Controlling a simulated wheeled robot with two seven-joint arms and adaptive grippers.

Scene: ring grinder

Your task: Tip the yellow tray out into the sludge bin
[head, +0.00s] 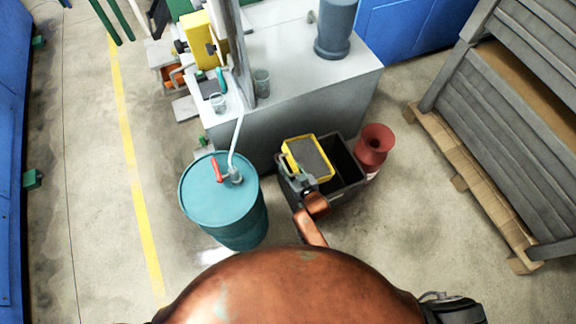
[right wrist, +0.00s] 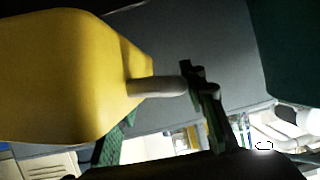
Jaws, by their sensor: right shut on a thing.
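The yellow tray (head: 290,151) is in the middle of the head view, above the left part of the dark sludge bin (head: 352,192). Its grey inside faces up toward the head camera; I cannot tell whether that is a load or the bare floor. The tray hides part of the bin's inside; the visible part looks dark. My left gripper is not in view.
A teal drum (head: 222,190) with a red lever and a hose stands left of the bin. A red vessel (head: 374,145) stands close at its right. The grey machine cabinet (head: 310,90) is behind it. Grey slatted crates (head: 515,130) on a pallet stand at right.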

